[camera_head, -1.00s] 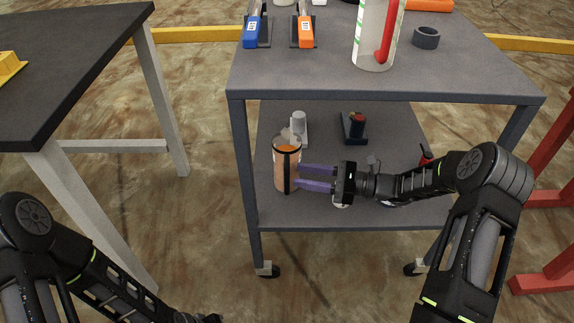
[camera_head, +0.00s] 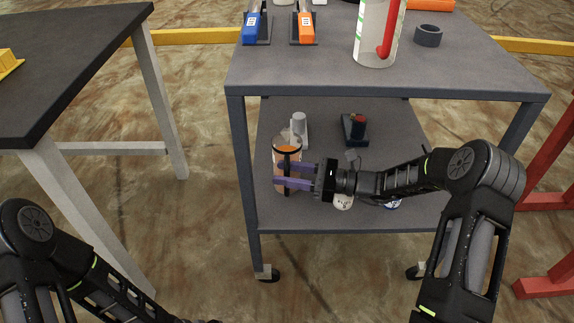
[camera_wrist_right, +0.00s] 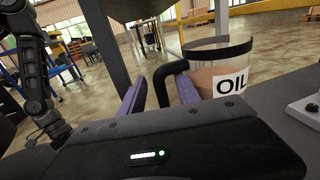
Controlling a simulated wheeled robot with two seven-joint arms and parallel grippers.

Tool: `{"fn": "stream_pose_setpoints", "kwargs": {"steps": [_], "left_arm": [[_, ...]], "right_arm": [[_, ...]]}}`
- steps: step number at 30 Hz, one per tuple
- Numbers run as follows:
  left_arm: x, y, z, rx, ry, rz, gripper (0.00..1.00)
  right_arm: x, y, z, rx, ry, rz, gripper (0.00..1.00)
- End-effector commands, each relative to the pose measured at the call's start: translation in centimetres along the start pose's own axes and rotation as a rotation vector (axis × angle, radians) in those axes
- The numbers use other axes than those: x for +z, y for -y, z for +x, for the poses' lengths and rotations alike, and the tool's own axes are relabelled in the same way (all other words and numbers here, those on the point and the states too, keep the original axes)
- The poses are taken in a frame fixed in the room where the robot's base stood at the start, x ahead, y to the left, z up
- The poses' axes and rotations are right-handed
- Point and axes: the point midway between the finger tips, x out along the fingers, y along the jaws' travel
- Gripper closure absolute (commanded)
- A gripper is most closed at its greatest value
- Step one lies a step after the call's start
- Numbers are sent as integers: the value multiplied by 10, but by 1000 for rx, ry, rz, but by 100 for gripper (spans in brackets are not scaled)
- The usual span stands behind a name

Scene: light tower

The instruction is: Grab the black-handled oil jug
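The oil jug (camera_head: 287,150) is a clear cylinder with orange-brown contents and a black upright handle. It stands on the lower shelf of the grey cart, near the left side. In the right wrist view the jug (camera_wrist_right: 215,68) shows an "OIL" label, and its black handle (camera_wrist_right: 163,84) lies between my two purple fingers. My right gripper (camera_head: 284,175) is open around the handle, with a visible gap between the fingers and the handle. My left arm is at the lower left in the head view; its gripper is out of frame.
The grey cart's top (camera_head: 330,75) overhangs the lower shelf (camera_head: 370,215). A grey-white item (camera_head: 299,125) stands behind the jug, and a dark red-topped item (camera_head: 354,128) is farther right. A white container (camera_head: 343,202) sits below my right wrist. A cart leg (camera_head: 243,170) is left of the jug.

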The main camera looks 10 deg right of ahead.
Motion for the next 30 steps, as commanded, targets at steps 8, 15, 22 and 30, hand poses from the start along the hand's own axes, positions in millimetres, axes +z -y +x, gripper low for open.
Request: {"fn": "stream_pose_setpoints", "kwargs": {"steps": [8,15,22,30], "left_arm": [[0,0,0,0,0,0,64],[0,0,0,0,0,0,64],[0,0,0,0,0,0,64],[0,0,0,0,0,0,64]], "right_arm": [[0,0,0,0,0,0,63],[0,0,0,0,0,0,82],[0,0,0,0,0,0,100],[0,0,0,0,0,0,100]]}}
